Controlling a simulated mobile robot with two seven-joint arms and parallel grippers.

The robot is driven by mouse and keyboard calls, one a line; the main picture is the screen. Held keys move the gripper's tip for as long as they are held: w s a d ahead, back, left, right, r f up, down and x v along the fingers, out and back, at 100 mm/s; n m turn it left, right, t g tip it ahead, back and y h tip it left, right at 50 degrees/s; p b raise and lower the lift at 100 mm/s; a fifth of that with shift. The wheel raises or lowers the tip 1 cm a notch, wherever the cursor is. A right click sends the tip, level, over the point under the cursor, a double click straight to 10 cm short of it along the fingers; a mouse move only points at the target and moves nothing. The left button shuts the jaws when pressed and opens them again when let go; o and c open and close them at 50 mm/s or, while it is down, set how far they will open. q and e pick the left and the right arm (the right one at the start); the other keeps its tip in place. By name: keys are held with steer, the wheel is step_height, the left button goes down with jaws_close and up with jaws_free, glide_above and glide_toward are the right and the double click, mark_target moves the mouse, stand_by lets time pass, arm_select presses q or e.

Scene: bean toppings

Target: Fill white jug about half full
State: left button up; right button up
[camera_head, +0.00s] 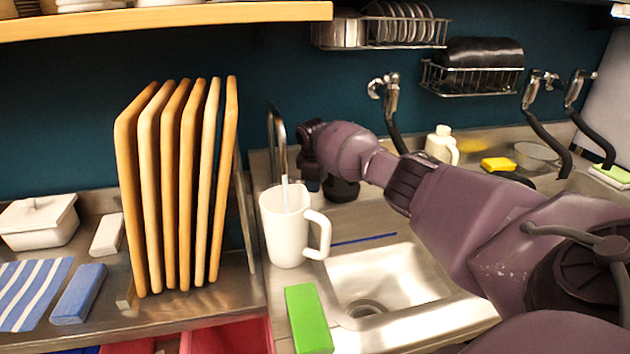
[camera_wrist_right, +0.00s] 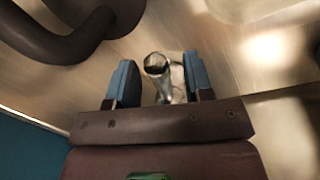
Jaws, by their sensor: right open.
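The white jug (camera_head: 284,232) stands upright at the left edge of the sink, its handle to the right. The curved metal faucet (camera_head: 277,135) rises behind it. A thin pale streak (camera_head: 285,188), which looks like water, runs down into the jug's mouth. The level inside is hidden. My right gripper (camera_head: 309,155) is behind and right of the jug, beside the faucet. In the right wrist view, my right gripper (camera_wrist_right: 161,80) is open, its blue fingers on either side of a metal tap part (camera_wrist_right: 157,68). I cannot tell if they touch it. My left gripper is not in view.
The sink basin (camera_head: 385,280) lies right of the jug, empty. A green sponge (camera_head: 308,318) is in front of the jug. Upright wooden boards (camera_head: 180,185) stand close on the left. A white bottle (camera_head: 440,145) stands behind my right arm. A shelf (camera_head: 160,18) hangs above.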

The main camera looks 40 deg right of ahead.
step_height(320, 180, up, 11)
steer(key=s+a+p, duration=0.1)
steer(key=shift+s+a+f, duration=0.15)
steer(key=shift+a, duration=0.15)
steer(key=shift+c, duration=0.5)
